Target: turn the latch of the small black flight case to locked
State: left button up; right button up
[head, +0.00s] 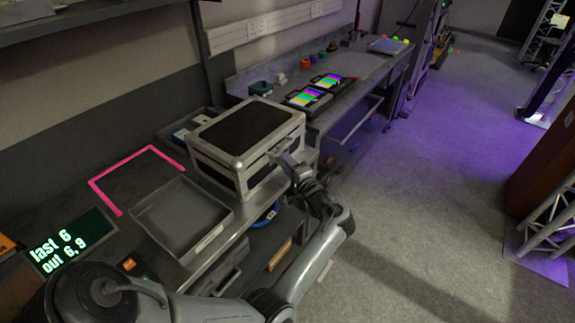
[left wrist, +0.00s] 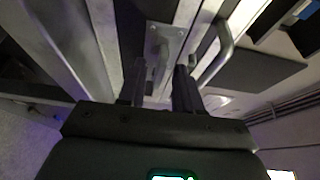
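The small black flight case (head: 240,128) has a black lid, metal edges and corners, and stands on the bench. My left gripper (head: 282,158) is at its right-hand front face. In the left wrist view, the latch (left wrist: 162,62) is a grey lever on a metal plate with screws, lying roughly along the picture's vertical. The fingers of my left gripper (left wrist: 160,88) stand on either side of the lever, with gaps showing, so it looks open around it. A metal carry handle (left wrist: 218,55) is to the right of the latch. In the head view the gripper largely hides the latch. My right gripper is not in view.
An empty grey tray (head: 182,215) sits in front of the case, beside a pink outline (head: 122,172) on the bench. A sign (head: 68,240) reads "last 6 out 6,9". Screens with colour bars (head: 308,97) lie behind the case. The floor to the right is open.

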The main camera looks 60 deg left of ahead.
pick_arm(q)
jog(key=shift+c, duration=0.3)
grip_shut()
